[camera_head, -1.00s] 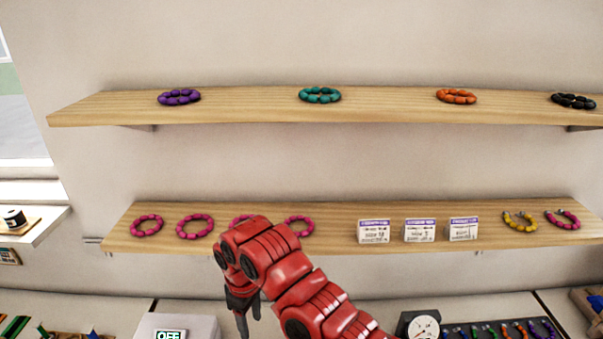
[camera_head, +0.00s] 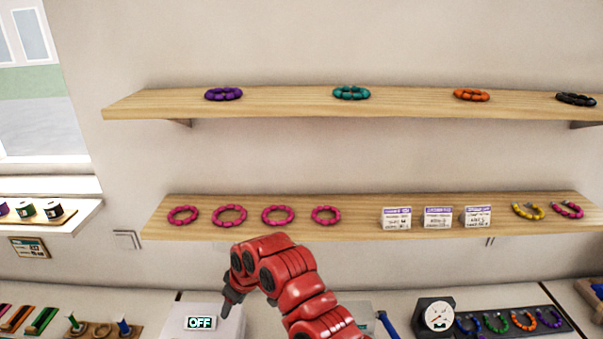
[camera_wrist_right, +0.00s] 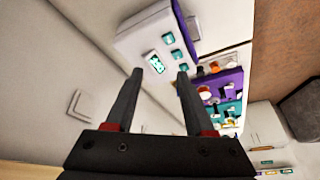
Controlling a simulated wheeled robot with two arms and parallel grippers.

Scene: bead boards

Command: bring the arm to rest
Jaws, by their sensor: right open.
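My right arm (camera_head: 290,285) is red and reaches up from the bottom of the head view, in front of the lower shelf's underside. My right gripper (camera_head: 230,304) is dark and points down beside a white box with an "OFF" display. In the right wrist view its two fingers (camera_wrist_right: 160,77) are apart with nothing between them. The white box (camera_wrist_right: 150,28) shows there beyond the fingertips, with teal buttons. My left gripper is not in view.
The lower shelf (camera_head: 345,230) holds pink bracelets, cards and a yellow bracelet. The upper shelf (camera_head: 290,109) holds several bracelets. On the counter are a dial gauge (camera_head: 438,316) and a bead board (camera_head: 555,330) at right, and a peg board (camera_head: 130,333) at left.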

